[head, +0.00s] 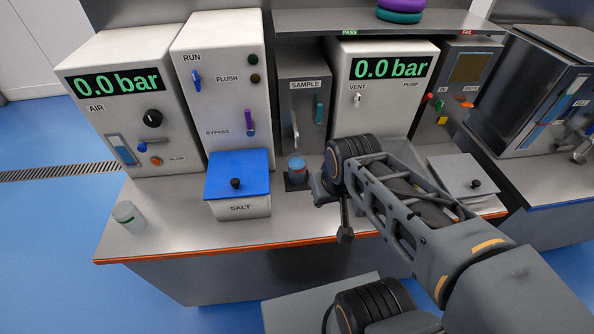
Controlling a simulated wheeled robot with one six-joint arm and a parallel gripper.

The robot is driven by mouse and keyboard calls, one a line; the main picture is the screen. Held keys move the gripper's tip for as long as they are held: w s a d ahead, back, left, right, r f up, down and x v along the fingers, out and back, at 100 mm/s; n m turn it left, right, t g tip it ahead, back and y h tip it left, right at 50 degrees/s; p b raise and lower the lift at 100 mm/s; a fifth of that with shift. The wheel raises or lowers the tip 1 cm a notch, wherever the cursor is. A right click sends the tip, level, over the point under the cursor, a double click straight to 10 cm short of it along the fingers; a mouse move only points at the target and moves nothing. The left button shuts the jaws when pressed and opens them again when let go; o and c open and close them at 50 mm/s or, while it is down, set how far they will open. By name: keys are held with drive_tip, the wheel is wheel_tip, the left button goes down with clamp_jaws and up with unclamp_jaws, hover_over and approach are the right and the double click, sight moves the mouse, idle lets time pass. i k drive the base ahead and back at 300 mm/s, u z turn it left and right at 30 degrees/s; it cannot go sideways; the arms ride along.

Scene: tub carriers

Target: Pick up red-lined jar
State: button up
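A small jar (296,170) with a blue body and what looks like a thin reddish line near its top stands upright on a dark pad below the SAMPLE panel. A second, pale translucent jar (128,217) with a greenish top stands at the bench's left end; I make out no red line on it. My gripper (345,234) hangs over the front of the bench, to the right of and nearer than the blue jar, apart from it. Its fingers are dark and small here, so their opening does not show.
A white SALT box (240,206) with a blue knobbed lid stands left of the blue jar. Instrument cabinets (222,85) line the back. A shelf (390,22) overhangs the right part. A grey lidded box (460,178) sits right of my arm. Bench front (170,245) is clear.

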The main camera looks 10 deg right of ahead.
sight(296, 162)
drive_tip(key=k, duration=0.5)
drive_tip(key=z, duration=2.55)
drive_tip(key=k, duration=1.35)
drive_tip(key=u, duration=1.9)
drive_tip(key=i, duration=1)
drive_tip(key=u, duration=0.05)
